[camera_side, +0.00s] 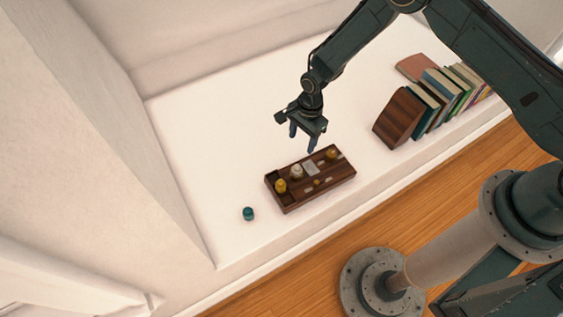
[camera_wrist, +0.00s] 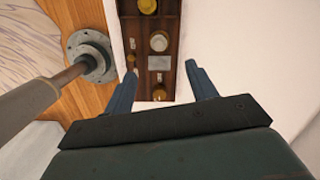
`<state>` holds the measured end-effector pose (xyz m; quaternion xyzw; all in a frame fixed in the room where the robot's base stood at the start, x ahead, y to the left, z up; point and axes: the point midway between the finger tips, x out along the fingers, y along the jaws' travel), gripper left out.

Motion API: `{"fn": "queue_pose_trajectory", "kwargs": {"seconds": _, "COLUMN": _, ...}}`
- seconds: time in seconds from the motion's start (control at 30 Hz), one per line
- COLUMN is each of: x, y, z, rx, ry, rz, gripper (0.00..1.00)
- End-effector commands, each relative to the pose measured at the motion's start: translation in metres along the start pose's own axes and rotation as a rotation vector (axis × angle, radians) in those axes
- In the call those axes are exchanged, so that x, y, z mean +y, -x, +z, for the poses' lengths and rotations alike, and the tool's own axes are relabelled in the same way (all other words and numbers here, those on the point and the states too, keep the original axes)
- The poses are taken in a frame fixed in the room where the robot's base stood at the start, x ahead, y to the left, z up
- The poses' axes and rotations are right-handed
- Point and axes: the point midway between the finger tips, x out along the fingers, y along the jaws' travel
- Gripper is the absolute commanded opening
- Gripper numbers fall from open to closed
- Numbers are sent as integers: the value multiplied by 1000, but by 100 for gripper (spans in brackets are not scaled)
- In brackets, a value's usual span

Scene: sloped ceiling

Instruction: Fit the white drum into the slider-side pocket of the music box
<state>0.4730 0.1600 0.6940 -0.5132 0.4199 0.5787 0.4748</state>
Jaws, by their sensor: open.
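The music box (camera_side: 318,191) is a dark brown wooden box lying on the white surface. The white drum (camera_side: 297,170) stands upright at the box, between a yellow drum (camera_side: 281,186) and a pale plate (camera_side: 311,168); I cannot tell whether it is seated in a pocket. In the wrist view the white drum (camera_wrist: 159,41) shows beyond my fingertips. Another yellow piece (camera_side: 331,153) is at the box's right end. A small gold knob (camera_side: 316,182) sits near the front edge. My gripper (camera_side: 302,142) is open and empty, above and behind the box.
A teal drum (camera_side: 248,213) stands alone on the white surface, left of the box. A row of books (camera_side: 440,95) with a brown wooden block (camera_side: 399,118) stands at the right. A sloped wall bounds the left. The surface behind the box is clear.

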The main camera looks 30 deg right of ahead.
Motion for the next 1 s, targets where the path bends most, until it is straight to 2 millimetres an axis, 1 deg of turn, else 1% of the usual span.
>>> {"fn": "queue_pose_trajectory", "kwargs": {"seconds": 0.23, "x": 1, "y": -4, "z": 0, "rx": 0, "ry": -2, "rz": 2, "gripper": 57}}
{"fn": "queue_pose_trajectory", "kwargs": {"seconds": 0.37, "x": 1, "y": -11, "z": 0, "rx": 0, "ry": -2, "rz": 2, "gripper": 57}}
{"fn": "queue_pose_trajectory", "kwargs": {"seconds": 0.47, "x": 1, "y": -22, "z": 0, "rx": 0, "ry": -2, "rz": 3, "gripper": 57}}
{"fn": "queue_pose_trajectory", "kwargs": {"seconds": 0.8, "x": 1, "y": -65, "z": 0, "rx": 0, "ry": -2, "rz": 3, "gripper": 57}}
{"fn": "queue_pose_trajectory", "kwargs": {"seconds": 1.0, "x": 1, "y": -83, "z": 0, "rx": 0, "ry": -2, "rz": 2, "gripper": 57}}
